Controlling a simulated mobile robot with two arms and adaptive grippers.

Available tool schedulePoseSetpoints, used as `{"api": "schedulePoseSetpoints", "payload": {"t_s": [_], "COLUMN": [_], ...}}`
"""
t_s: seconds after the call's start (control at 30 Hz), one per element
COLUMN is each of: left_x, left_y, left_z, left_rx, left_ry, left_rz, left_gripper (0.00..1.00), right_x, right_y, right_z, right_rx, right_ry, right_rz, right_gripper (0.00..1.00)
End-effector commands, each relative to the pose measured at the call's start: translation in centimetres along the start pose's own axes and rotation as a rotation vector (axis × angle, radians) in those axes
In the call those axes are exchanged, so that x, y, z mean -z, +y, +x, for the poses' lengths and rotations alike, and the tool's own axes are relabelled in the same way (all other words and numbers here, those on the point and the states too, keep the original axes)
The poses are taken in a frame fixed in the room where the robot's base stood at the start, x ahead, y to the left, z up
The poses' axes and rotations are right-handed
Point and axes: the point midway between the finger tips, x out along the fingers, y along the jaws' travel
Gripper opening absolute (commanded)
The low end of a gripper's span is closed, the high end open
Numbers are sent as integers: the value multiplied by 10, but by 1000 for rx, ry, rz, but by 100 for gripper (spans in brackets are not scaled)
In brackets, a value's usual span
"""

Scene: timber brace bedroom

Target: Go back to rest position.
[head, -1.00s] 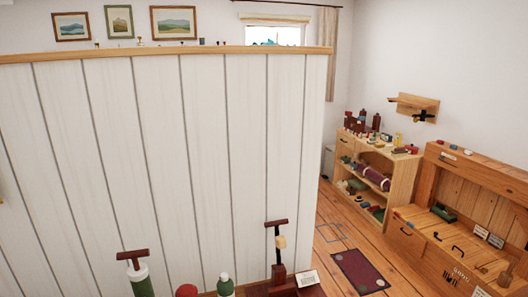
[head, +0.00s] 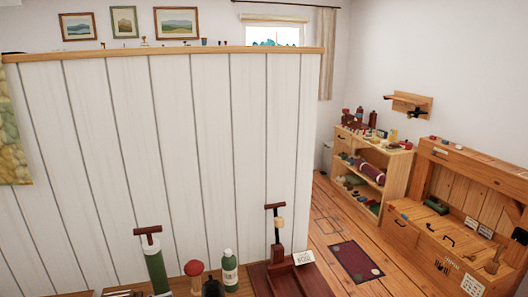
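Neither of my grippers shows in the head view, and no part of my arms can be made out. Their pose and what they may hold are hidden. The task names no object.
A white plank partition (head: 180,150) fills the left and middle. Below it stand a green cylinder with a T-handle (head: 156,268), a green bottle (head: 230,272) and a red-brown tray (head: 312,280). Right are a shelf unit (head: 399,172), a wooden bench (head: 420,250) and a dark mat (head: 354,261) on open floor.

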Motion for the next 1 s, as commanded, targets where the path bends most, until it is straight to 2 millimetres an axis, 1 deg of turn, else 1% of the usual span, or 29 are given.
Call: {"api": "schedulePoseSetpoints", "payload": {"t_s": [0.1, 0.2, 0.27, 0.4, 0.53, 0.67, 0.77, 0.87, 0.97, 1.0], "left_x": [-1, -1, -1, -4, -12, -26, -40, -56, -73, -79], "left_y": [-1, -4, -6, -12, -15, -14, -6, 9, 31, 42], "left_z": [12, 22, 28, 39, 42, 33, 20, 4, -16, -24], "left_rx": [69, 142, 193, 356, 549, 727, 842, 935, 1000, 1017], "left_ry": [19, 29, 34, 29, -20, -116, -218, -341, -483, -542], "left_rz": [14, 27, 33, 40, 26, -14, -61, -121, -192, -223], "left_gripper": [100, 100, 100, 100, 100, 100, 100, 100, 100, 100], "right_x": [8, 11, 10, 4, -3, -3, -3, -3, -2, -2], "right_y": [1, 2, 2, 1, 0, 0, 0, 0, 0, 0], "right_z": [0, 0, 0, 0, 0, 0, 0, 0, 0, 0], "right_rx": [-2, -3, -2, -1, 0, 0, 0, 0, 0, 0], "right_ry": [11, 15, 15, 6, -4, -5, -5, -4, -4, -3], "right_rz": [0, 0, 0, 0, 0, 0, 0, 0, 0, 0], "right_gripper": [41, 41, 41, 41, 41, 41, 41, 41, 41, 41]}}
